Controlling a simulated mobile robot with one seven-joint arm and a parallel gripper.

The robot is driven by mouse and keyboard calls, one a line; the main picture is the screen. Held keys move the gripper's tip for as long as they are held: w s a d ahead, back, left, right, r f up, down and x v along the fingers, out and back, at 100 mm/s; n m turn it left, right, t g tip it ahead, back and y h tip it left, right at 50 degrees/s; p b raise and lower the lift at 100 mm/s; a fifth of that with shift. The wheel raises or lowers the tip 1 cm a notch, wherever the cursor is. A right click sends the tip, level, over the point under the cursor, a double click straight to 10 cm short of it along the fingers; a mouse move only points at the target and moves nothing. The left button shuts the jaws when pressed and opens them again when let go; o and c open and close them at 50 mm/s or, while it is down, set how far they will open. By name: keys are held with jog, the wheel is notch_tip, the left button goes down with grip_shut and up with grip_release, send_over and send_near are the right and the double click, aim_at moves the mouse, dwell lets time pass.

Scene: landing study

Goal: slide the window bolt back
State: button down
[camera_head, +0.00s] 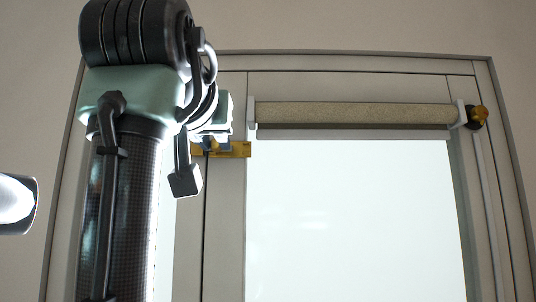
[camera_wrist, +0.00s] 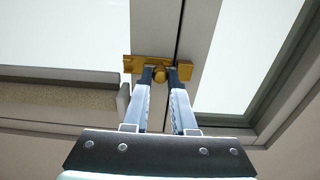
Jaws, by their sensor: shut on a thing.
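The window bolt (camera_wrist: 144,63) is a small brass fitting with a round knob, mounted across the seam between two window frames. In the wrist view my gripper (camera_wrist: 161,75) reaches up to it, its two fingers closed on the knob. In the head view the brass bolt (camera_head: 238,150) shows beside my gripper (camera_head: 210,146), which is mostly hidden behind my own arm. The knob and the left part of the bolt are hidden or unclear there. The exact position of the bolt's bar in its keeper is hard to tell.
A rolled beige blind (camera_head: 355,113) hangs at the top of the right window (camera_head: 355,215), with a brass and black fitting (camera_head: 477,116) at its right end. In the wrist view the blind (camera_wrist: 60,98) lies left of my fingers. The window frame surrounds the bolt closely.

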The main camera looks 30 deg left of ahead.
jog(key=shift+d, duration=0.1)
jog(key=shift+w+d+f, duration=0.1)
jog(key=shift+w+d, duration=0.3)
jog(key=shift+d, duration=0.2)
jog(key=shift+w+d, duration=0.4)
jog(key=shift+d, duration=0.15)
jog(key=c, duration=0.7)
grip_release()
jog(key=shift+w, duration=0.1)
jog(key=shift+o, duration=0.2)
jog(key=shift+b+v, duration=1.1)
jog(key=shift+v, duration=1.5)
jog(key=shift+w, duration=0.1)
